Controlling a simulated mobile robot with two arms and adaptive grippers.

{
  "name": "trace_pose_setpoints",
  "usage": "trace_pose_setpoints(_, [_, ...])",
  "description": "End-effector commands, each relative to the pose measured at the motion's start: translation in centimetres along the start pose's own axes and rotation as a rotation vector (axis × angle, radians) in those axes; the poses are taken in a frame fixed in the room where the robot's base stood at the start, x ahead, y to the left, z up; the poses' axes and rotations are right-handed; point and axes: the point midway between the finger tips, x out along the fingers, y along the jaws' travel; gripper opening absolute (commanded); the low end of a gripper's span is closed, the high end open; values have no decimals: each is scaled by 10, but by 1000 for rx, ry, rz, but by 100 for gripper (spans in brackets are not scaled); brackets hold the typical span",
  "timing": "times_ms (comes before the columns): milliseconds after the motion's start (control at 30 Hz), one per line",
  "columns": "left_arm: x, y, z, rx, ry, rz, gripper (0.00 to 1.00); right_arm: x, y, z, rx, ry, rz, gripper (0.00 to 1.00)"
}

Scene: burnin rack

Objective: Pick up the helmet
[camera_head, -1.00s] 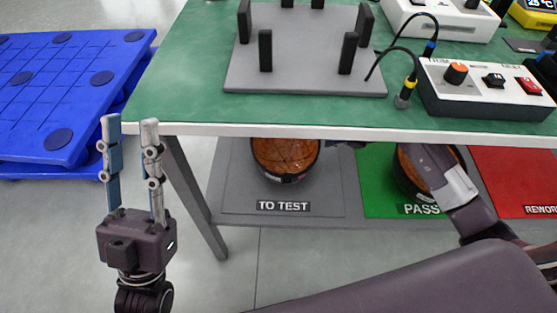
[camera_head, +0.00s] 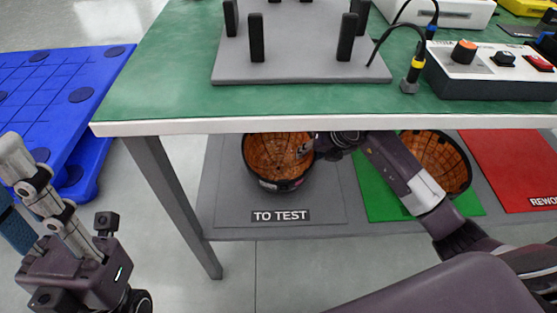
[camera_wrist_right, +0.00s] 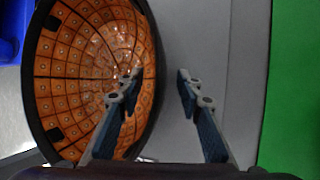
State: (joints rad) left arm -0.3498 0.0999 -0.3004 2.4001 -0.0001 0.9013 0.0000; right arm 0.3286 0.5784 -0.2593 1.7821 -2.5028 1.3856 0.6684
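The helmet (camera_head: 278,160) lies open side up on the grey TO TEST area under the table. It is a bowl with a black rim and an orange-brown gridded inside, and it fills the left of the right wrist view (camera_wrist_right: 92,75). My right gripper (camera_wrist_right: 158,78) is open at its rim: one finger is over the inside, the other is outside over the grey surface. In the head view, the right gripper (camera_head: 306,148) is partly hidden by the table edge. My left gripper (camera_head: 8,180) is at the lower left, fingers apart, partly cut off.
A second, similar helmet (camera_head: 437,160) sits on the green area (camera_head: 380,200), partly behind my right arm. The red area (camera_head: 515,170) looks empty. The green tabletop (camera_head: 170,85) overhangs the lower shelf; a table leg (camera_head: 178,200) stands to its left. A blue platform (camera_head: 60,85) is farther left.

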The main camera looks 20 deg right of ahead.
Motion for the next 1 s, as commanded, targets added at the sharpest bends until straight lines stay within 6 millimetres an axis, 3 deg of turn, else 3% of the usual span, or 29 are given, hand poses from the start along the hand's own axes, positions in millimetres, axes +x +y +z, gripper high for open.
trace_pose_setpoints(33, [-8, 0, 2, 0, 0, 0, 28, 11, -1, -1, 2, -1, 1, 33])
trace_pose_setpoints(133, [-10, 0, 2, 0, 2, 2, 28, 20, 0, 0, 0, -2, 1, 33])
trace_pose_setpoints(400, [-9, 0, 2, 0, 2, 2, 28, 21, 0, 1, -1, -1, 0, 33])
trace_pose_setpoints(700, [-9, 0, 3, 0, 2, 2, 28, 21, 0, 0, -1, -1, 0, 1])
trace_pose_setpoints(1000, [-8, 0, 3, 0, 2, 2, 28, 20, 1, 2, 0, -6, 4, 0])
